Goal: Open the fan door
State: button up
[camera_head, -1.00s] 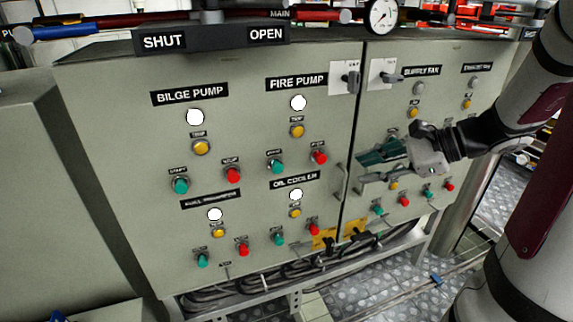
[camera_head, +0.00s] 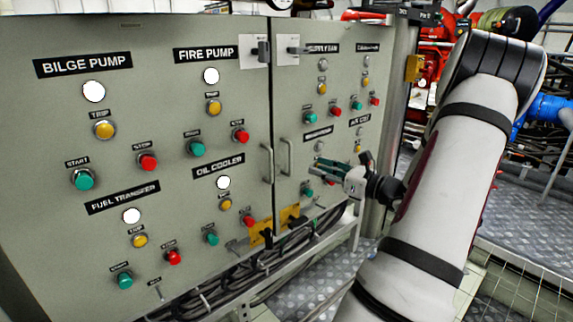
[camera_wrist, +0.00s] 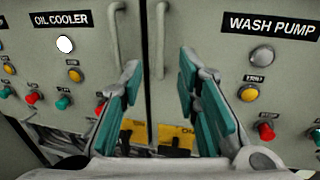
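The fan door (camera_head: 345,75) is the right-hand, grey-green cabinet door with the supply fan label, and it is closed. Its vertical bar handle (camera_head: 286,157) sits at its left edge, close to the seam with the left door. In the wrist view this handle (camera_wrist: 161,40) shows between my fingertips, somewhat ahead of them. My gripper (camera_head: 324,170) is in front of the fan door, right of the handle in the head view. The wrist view shows my gripper (camera_wrist: 158,72) open and empty, with teal pads apart. Contact with the handle is not visible.
The left door (camera_head: 140,110) is closed; its handle (camera_head: 267,163) stands close beside the fan door's handle. A latch (camera_head: 293,48) is above. Buttons and lamps stud both doors. Yellow labels (camera_head: 289,216) and cables (camera_head: 250,278) lie below. Metal plate floor is clear in front.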

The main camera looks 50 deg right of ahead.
aim_at(291, 172)
jog(key=w+b, duration=0.1)
jog(key=w, duration=0.2)
jog(key=w+b, duration=0.1)
jog(key=w, duration=0.3)
jog(key=w+b, duration=0.1)
jog(key=w, duration=0.3)
jog(key=shift+d, duration=0.25)
grip_shut()
